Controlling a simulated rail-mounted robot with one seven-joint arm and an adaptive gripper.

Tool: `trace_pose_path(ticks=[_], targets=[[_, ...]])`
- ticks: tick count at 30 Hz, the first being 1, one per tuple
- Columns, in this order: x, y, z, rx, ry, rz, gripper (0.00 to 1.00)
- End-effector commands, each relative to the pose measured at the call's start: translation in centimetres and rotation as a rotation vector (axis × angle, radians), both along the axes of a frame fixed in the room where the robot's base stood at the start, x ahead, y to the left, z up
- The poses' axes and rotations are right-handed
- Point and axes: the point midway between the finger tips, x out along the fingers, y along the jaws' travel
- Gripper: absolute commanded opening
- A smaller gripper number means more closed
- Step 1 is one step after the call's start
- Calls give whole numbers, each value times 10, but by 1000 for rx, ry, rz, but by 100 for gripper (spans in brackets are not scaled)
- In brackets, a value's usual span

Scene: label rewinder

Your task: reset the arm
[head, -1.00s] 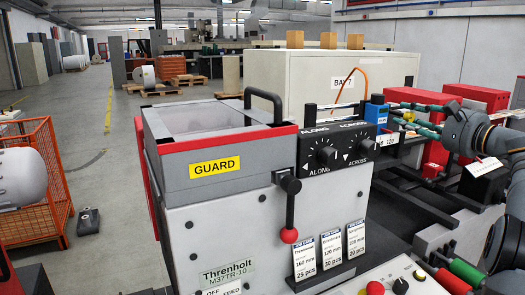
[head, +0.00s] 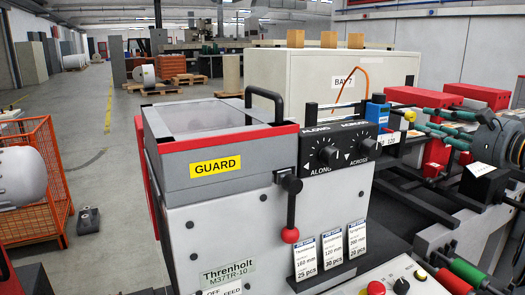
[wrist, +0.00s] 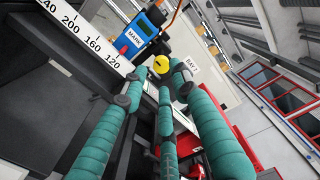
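My gripper (head: 424,125) is at the right of the head view, with teal padded fingers pointing left over the machine's rails. In the wrist view, the fingers of my gripper (wrist: 155,86) run forward with their tips apart and nothing between them. It is open and empty. A blue marking unit (head: 376,110) stands left of the fingertips, apart from them. The marking unit also shows ahead in the wrist view (wrist: 140,33), near a numbered scale (wrist: 78,30). A yellow round knob (wrist: 160,63) shows beyond the fingertips.
The machine's grey guard box (head: 215,150) and a black lever with a red ball (head: 290,235) stand left. A dial panel (head: 338,145) adjoins them. Red blocks (head: 475,95) lie behind my gripper. Green and red rollers (head: 466,271) are at the lower right. The aisle beyond is open.

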Motion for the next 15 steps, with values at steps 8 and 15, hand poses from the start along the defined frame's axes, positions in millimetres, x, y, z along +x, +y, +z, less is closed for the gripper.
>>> trace_pose_path(ticks=[8, 15], targets=[[48, 24, 0, 1, -2, 1, 29], [61, 31, 6, 146, 73, -4, 29]])
